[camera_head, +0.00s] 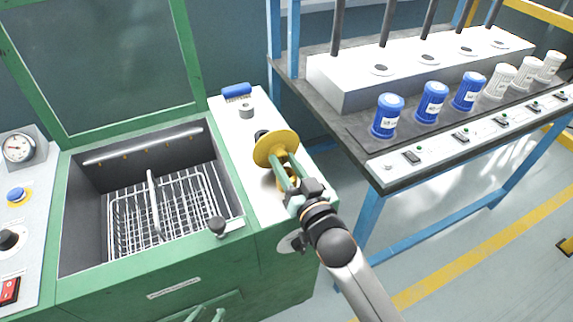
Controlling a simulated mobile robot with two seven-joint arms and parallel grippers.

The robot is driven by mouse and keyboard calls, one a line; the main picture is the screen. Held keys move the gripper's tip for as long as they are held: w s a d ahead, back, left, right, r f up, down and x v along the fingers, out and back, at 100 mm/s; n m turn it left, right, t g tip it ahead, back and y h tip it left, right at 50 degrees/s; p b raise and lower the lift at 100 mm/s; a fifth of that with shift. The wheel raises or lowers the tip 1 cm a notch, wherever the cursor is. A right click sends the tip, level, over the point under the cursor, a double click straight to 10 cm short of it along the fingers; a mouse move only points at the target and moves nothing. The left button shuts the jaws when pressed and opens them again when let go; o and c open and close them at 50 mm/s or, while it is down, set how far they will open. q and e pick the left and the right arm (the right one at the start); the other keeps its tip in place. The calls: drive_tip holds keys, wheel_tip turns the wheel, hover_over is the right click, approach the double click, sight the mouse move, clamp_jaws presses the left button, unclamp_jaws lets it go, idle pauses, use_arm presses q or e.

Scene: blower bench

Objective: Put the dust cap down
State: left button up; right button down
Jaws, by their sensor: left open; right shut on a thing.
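The dust cap (270,141) appears as a yellow round disc at the end of my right gripper (283,165). The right gripper is shut on it, over the white top strip to the right of the basin. The cap looks tilted; I cannot tell whether it touches the surface. More yellow shows below the fingers, partly hidden by them.
A grey ring (246,111) and a blue brush (237,91) lie on the white strip (262,204). A basin with a wire basket (185,208) is to the left. A bench (372,160) on the right holds blue and white canisters (387,115).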

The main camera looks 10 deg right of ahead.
drive_tip(key=shift+r, duration=0.1)
drive_tip(key=shift+f, duration=0.25)
drive_tip(key=c, duration=0.8)
unclamp_jaws()
drive_tip(key=shift+o, duration=1.4)
drive_tip(key=shift+r, duration=0.1)
